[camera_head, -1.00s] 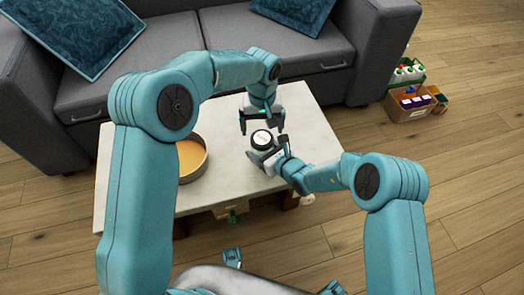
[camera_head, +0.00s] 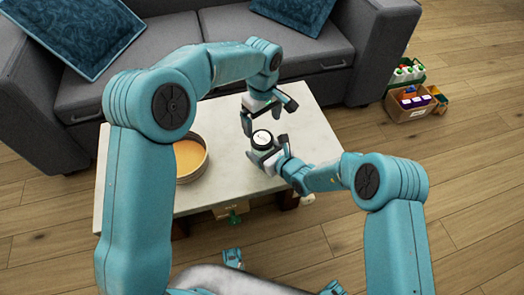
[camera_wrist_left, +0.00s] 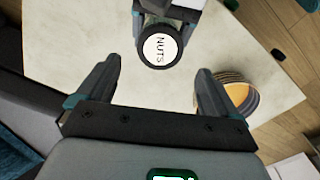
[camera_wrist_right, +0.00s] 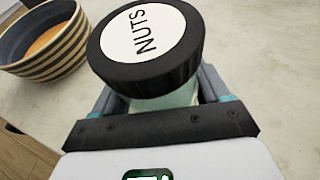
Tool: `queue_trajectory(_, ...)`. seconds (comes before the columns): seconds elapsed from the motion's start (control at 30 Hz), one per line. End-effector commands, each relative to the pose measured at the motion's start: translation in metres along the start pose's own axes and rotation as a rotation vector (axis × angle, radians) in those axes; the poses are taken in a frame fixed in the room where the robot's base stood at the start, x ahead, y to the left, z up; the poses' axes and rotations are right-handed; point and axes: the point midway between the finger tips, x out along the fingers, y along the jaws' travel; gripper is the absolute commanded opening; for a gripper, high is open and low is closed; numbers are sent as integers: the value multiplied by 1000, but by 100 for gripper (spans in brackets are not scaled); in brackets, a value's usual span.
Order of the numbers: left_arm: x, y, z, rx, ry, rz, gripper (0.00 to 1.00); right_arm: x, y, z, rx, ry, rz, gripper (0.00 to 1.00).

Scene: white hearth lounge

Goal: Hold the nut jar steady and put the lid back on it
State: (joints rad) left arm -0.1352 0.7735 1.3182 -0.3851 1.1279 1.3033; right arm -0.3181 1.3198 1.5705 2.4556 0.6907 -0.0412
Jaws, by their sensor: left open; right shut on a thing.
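The nut jar (camera_wrist_right: 165,97) stands on the pale table, its glass body mostly hidden by my right gripper. The black lid (camera_wrist_right: 148,48) with a white "NUTS" label sits on top of the jar. The lid also shows in the head view (camera_head: 262,138) and the left wrist view (camera_wrist_left: 160,47). My right gripper (camera_head: 266,155) is shut around the jar's body. My left gripper (camera_head: 270,115) is open and empty, behind and above the lid and apart from it. In the left wrist view the lid is beyond the open fingers (camera_wrist_left: 155,85).
A striped bowl (camera_head: 206,165) with orange inside stands on the table (camera_head: 130,200) left of the jar; it also shows in the right wrist view (camera_wrist_right: 70,55). A grey sofa (camera_head: 215,60) is behind the table. The table right of the jar is clear.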

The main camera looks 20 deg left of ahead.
Motion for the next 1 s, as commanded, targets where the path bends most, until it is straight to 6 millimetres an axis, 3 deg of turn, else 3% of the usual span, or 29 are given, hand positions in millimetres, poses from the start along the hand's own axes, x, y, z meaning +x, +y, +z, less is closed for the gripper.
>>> queue_trajectory(0.4, 62, -1, 0, 0, -2, -3, 94, 0, 0, 1, -1, -2, 0, 0)
queue_trajectory(0.83, 71, 0, 0, 1, 0, 0, 94, 0, 0, 1, -1, -2, 0, 0)
queue_trajectory(1.0, 71, 0, 0, 1, -1, 0, 38, 0, 0, 1, 0, -2, 0, 0)
